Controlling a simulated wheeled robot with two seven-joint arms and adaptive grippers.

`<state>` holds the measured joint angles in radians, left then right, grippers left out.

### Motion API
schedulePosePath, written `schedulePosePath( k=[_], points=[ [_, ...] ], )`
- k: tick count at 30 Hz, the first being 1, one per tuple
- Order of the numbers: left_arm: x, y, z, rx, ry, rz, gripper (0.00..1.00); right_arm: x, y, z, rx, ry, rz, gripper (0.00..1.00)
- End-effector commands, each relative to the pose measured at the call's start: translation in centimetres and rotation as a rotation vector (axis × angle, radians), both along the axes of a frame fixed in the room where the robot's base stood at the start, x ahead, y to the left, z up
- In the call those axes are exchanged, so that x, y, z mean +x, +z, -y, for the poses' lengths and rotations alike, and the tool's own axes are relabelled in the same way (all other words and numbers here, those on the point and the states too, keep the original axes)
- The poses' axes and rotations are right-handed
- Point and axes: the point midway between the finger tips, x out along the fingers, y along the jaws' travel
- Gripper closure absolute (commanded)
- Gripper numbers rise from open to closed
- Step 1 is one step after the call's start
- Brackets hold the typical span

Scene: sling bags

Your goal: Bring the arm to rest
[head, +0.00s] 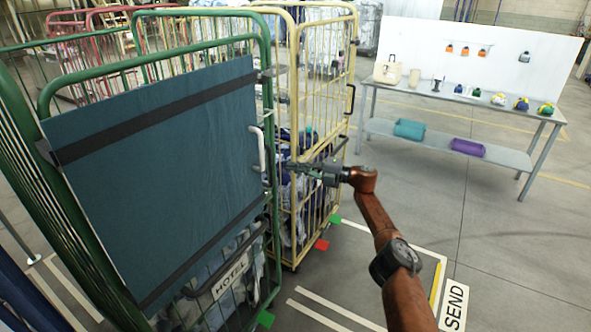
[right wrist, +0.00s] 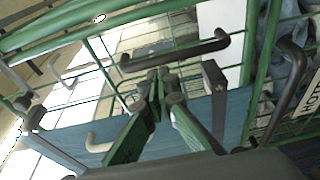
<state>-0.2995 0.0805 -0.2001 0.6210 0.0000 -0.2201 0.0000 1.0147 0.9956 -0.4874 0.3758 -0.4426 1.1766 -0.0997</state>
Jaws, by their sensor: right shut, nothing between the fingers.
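My right arm comes in from the lower right of the head view. My right gripper (head: 287,165) is shut and empty, with its tips just right of the green cage trolley's (head: 268,100) edge. It lies close to the pale upright handle (head: 260,148) on the dark teal panel (head: 150,165), but I see no grip on it. In the right wrist view the gripper's fingers (right wrist: 160,82) converge in front of green bars and a dark handle (right wrist: 178,52). Whether they touch the trolley I cannot tell. My left gripper is out of view.
A yellow cage trolley (head: 335,62) filled with cloth stands behind the gripper. A grey table (head: 465,105) with bags and small items stands at the back right. A floor sign reading SEND (head: 455,307) lies right of my arm. The floor at right is open.

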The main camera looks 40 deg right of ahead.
Motion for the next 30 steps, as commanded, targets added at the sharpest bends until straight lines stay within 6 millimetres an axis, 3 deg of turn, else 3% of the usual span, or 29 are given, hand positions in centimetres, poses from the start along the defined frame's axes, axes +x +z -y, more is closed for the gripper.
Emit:
schedulePosePath(
  k=[4,14,17,20,26,30],
  points=[
    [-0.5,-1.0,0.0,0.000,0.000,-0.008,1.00,0.1,-0.2,1.0,0.000,-0.004,0.000,1.00],
    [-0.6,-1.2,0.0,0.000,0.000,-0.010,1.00,0.0,0.1,1.4,0.001,-0.003,0.001,1.00],
    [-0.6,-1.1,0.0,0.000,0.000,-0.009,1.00,0.2,-1.1,1.2,0.012,-0.010,-0.013,1.00],
    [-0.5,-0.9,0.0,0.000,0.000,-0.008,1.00,0.7,-5.0,1.0,0.045,-0.043,-0.054,1.00],
    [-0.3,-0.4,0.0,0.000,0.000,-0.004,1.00,0.6,-18.7,0.7,0.164,-0.174,-0.207,1.00],
    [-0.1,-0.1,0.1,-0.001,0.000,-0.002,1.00,-1.3,-28.7,0.6,0.247,-0.285,-0.324,1.00]
  ],
)
